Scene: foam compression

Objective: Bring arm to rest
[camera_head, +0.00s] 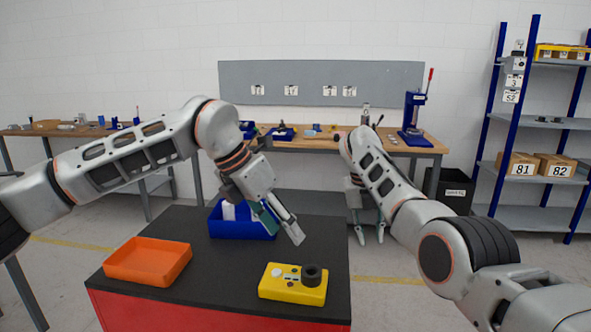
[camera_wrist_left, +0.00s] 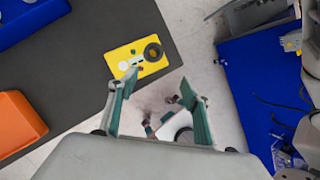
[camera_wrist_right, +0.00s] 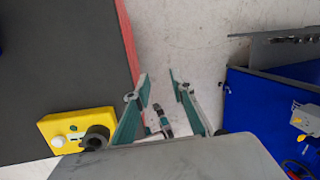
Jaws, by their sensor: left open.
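My left gripper (camera_head: 284,236) hangs above the black-topped table, in front of the blue bin and behind the yellow block in the head view. Its fingers are spread and empty in the left wrist view (camera_wrist_left: 160,82). My right gripper (camera_head: 370,238) points down past the table's right edge. Its fingers are apart with nothing between them in the right wrist view (camera_wrist_right: 158,75). The yellow block (camera_head: 281,291) carries a dark ring and a white round piece. It lies near the table's front right, apart from both grippers.
An orange tray (camera_head: 135,274) sits at the left of the black tabletop (camera_head: 210,290). A blue bin (camera_head: 228,227) with a white item stands at its back. A workbench with a blue press (camera_head: 411,118) is behind; a blue shelf rack (camera_head: 497,120) stands right.

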